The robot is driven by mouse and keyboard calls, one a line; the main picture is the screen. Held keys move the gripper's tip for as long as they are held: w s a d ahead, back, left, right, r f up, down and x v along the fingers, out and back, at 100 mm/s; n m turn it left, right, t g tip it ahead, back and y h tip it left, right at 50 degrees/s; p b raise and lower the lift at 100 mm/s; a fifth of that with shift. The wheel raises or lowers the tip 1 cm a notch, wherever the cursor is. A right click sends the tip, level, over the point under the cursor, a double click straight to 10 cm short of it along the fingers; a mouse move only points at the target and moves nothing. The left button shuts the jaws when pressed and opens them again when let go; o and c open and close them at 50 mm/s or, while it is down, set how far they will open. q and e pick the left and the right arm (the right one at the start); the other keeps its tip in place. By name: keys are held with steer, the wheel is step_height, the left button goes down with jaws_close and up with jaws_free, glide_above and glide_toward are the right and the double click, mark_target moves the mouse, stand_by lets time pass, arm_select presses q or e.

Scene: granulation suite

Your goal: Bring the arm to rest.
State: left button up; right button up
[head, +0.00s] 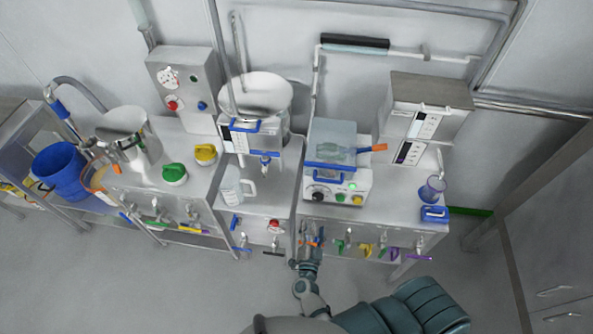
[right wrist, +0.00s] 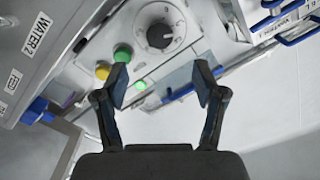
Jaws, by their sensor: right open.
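My right arm (head: 308,290) reaches up from the bottom of the head view. My right gripper (head: 311,238) is in front of the bench's front edge, below the device with the dial and coloured buttons. In the right wrist view the right gripper (right wrist: 163,82) has its two fingers spread apart with nothing between them. Beyond the fingers are the device's black dial (right wrist: 160,35), a green button (right wrist: 122,53) and a yellow button (right wrist: 103,71). My left gripper is not in view.
The steel bench (head: 275,202) carries a white-lidded vessel (head: 256,95), a clear-topped device (head: 336,150), a jug (head: 232,186) and a blue cup (head: 432,190). Coloured handles hang along its front edge close to my gripper. A blue bucket (head: 60,172) stands left. The floor in front is clear.

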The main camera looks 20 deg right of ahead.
steer(key=s+a+f+n+g+y, duration=0.1)
steer(key=s+a+f+n+y, duration=0.25)
steer(key=f, duration=0.55)
steer(key=s+a+f+n+g+y, duration=0.2)
steer(key=a+f+n+y, duration=0.15)
steer(key=f, duration=0.45)
steer(key=s+a+f+n+g+y, duration=0.1)
steer(key=s+a+f+n+y, duration=0.2)
steer(key=f, duration=0.6)
steer(key=s+d+f+n+g, duration=0.2)
steer(key=s+f, duration=0.3)
steer(key=s, duration=0.4)
steer(key=s+d+f+n+g+b, duration=0.1)
steer(key=s+d+f+n+g, duration=0.1)
steer(key=s+d+f+g, duration=0.3)
steer(key=s+d+f+n+g, duration=0.2)
steer(key=s+f, duration=0.5)
steer(key=s, duration=0.6)
steer(key=shift+s+d+g+h+b, duration=0.4)
steer(key=shift+d+g, duration=0.3)
steer(key=shift+d, duration=0.1)
steer(key=shift+s, duration=0.1)
